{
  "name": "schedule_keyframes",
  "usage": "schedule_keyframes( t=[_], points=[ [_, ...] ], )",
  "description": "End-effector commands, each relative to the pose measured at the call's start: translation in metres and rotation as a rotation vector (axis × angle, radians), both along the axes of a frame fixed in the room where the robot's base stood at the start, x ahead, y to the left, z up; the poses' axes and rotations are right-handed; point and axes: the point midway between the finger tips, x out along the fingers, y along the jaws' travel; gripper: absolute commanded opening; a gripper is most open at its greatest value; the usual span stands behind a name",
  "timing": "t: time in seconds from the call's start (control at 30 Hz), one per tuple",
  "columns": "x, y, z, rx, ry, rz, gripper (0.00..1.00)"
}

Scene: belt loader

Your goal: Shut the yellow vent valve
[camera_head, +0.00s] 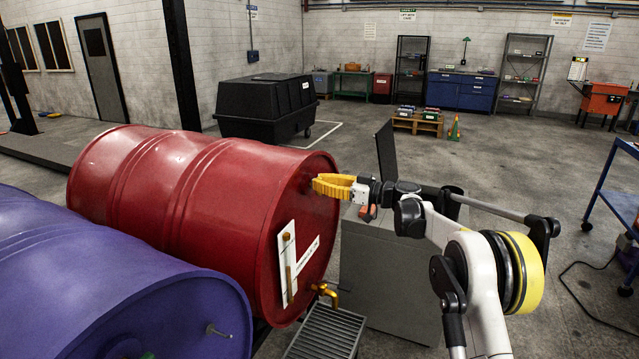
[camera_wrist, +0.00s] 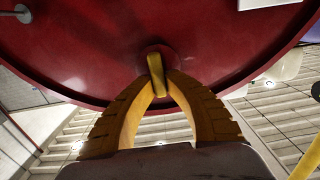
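The yellow vent valve (camera_wrist: 156,76) is a small flat yellow handle on a round red boss near the rim of the red drum's end face. In the head view the red drum (camera_head: 200,195) lies on its side, and the valve is hidden behind my fingertips. My gripper (camera_head: 316,184) has its yellow fingers at the upper part of that end face. In the wrist view my gripper (camera_wrist: 161,78) has its two ribbed fingers closed together, with the tips against both sides of the handle.
A brass tap (camera_head: 328,293) sits low on the drum face above a grated tray (camera_head: 325,333). A white gauge plate (camera_head: 287,262) is on the face. A purple drum (camera_head: 120,285) lies in front. A grey box (camera_head: 385,275) stands beneath my arm. Open floor lies behind.

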Motion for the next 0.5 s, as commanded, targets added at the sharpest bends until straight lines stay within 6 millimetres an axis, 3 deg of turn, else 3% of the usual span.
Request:
schedule_keyframes(
  t=[0.5],
  points=[
    [0.0011, 0.0, 0.0007, 0.023, 0.063, 0.0, 0.0]
  ],
)
